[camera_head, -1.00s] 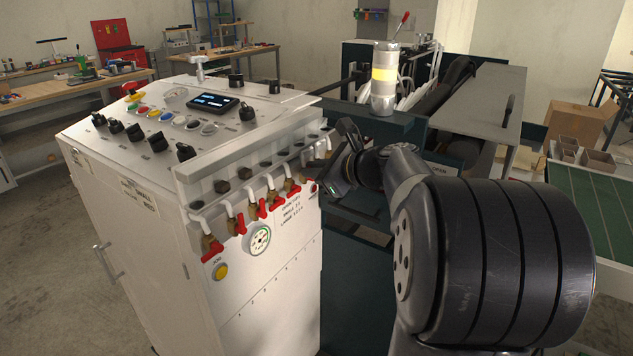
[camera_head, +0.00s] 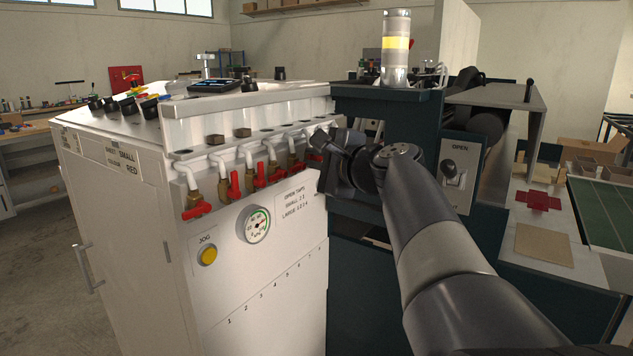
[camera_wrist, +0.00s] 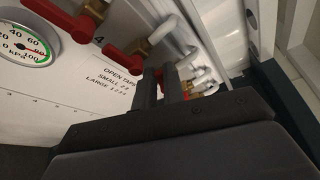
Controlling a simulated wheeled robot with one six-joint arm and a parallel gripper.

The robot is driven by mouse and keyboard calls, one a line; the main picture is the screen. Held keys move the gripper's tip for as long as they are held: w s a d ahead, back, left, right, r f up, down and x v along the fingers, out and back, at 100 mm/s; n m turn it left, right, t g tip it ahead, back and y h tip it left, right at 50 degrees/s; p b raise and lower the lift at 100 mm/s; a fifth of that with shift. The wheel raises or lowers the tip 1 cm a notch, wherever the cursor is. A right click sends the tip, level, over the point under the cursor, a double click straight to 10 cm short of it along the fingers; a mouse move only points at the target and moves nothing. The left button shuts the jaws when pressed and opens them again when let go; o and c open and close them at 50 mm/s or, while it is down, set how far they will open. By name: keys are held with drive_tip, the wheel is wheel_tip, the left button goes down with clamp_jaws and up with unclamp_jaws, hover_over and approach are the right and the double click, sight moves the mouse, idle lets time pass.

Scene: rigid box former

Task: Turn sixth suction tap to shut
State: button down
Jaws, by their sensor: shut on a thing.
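A row of suction taps with red handles runs along the white machine's front. The near handle (camera_head: 197,211) lies sideways, and the second handle (camera_head: 234,186) stands upright. My gripper (camera_head: 322,150) is at the far right end of the row and hides the taps there. In the wrist view, my gripper's fingers (camera_wrist: 167,84) are closed around a tap handle, mostly hidden; a little red (camera_wrist: 187,89) shows beside them. Another red handle (camera_wrist: 128,48) lies to the left of the fingers, near a printed 4. I cannot read the held tap's number.
A gauge (camera_head: 254,225) and a yellow jog button (camera_head: 208,255) sit below the taps. The white pipes (camera_head: 245,160) and neighbouring handles stand close to my gripper. A dark cabinet with an OPEN lever panel (camera_head: 459,172) is on the right.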

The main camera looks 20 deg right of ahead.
drive_tip(key=n+b, duration=0.1)
drive_tip(key=b, duration=0.3)
drive_tip(key=f+n+t+b, duration=0.1)
drive_tip(key=n+b, duration=0.1)
drive_tip(key=b, duration=0.2)
drive_tip(key=shift+a+f+t, duration=0.1)
drive_tip(key=shift+f+t, duration=0.15)
drive_tip(key=shift+t, duration=0.05)
drive_tip(key=shift+n, duration=0.4)
drive_tip(key=c, duration=1.5)
unclamp_jaws()
drive_tip(key=shift+r, duration=0.1)
drive_tip(key=shift+s, duration=0.2)
drive_tip(key=s+d, duration=0.2)
drive_tip(key=s, duration=0.8)
drive_tip(key=shift+s, duration=0.2)
